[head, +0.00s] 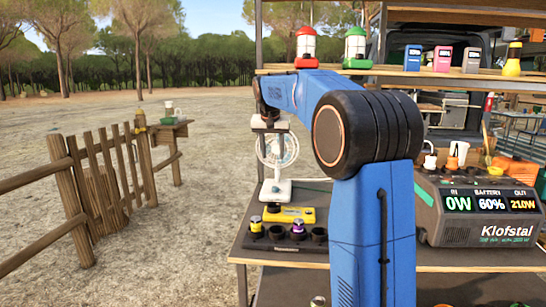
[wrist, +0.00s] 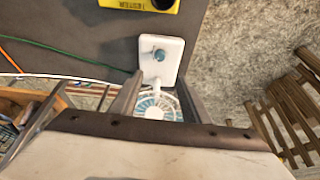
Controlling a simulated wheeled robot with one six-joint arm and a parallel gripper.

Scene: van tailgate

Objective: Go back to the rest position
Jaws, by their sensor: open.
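My arm reaches up and to the left in the head view, and my gripper (head: 270,124) points down above a white fan (head: 276,190). In the wrist view the jaws of my gripper (wrist: 162,98) are apart. The fan's square white base with a blue-green knob (wrist: 162,48) shows beyond the fingertips. Its round grille shows between the fingers, partly hidden by the gripper body. The fan stands upright on the grey table. I cannot tell whether a finger touches it.
A tray of small cups (head: 284,236) and a yellow tester (head: 290,214) sit in front of the fan. A Klofstal power station (head: 480,212) stands right. A shelf above holds two lanterns (head: 306,48) and several small devices. A wooden fence (head: 105,170) stands left over open ground.

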